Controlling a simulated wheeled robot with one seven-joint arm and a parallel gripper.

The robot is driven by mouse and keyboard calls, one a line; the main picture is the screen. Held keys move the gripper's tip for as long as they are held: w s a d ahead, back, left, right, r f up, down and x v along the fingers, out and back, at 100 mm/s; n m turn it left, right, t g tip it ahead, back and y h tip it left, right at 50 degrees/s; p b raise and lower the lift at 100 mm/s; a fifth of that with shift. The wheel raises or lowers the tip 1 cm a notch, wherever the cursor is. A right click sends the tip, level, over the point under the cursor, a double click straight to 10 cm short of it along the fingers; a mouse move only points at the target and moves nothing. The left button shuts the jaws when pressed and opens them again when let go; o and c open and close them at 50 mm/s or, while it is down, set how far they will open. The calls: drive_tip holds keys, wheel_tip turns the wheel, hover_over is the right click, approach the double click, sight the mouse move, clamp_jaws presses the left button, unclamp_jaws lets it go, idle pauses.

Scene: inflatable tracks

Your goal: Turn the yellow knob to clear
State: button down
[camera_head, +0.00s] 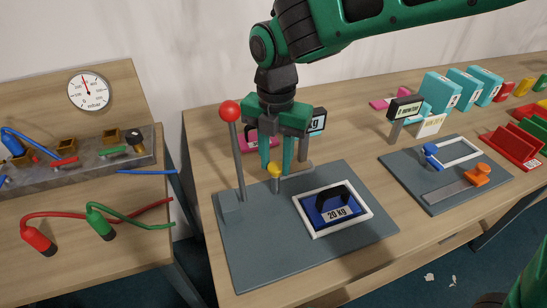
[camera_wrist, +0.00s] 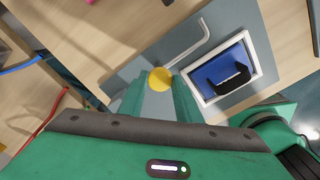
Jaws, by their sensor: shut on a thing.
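The yellow knob (camera_head: 275,170) stands on a short post near the back of a grey plate (camera_head: 255,255). My green gripper (camera_head: 276,168) reaches down from above, with one finger on each side of the knob. In the wrist view the round yellow knob (camera_wrist: 160,79) lies between the ends of the two green fingers (camera_wrist: 160,92). My gripper is shut on the knob. A small display (camera_head: 317,121) behind the gripper is partly hidden, and only "kg" shows on it.
A red-balled lever (camera_head: 229,112) rises just left of my gripper. A blue 20 kg weight (camera_head: 334,208) sits in a white frame on the same plate. A second plate with blue and orange handles (camera_head: 477,175) lies to the right. A separate bench with hoses stands left.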

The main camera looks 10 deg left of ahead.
drive_tip(key=c, duration=1.3)
unclamp_jaws()
drive_tip(key=shift+r, duration=0.15)
wheel_tip(320, 180, up, 11)
drive_tip(key=shift+f, duration=0.2)
drive_tip(key=shift+w+d, duration=0.1)
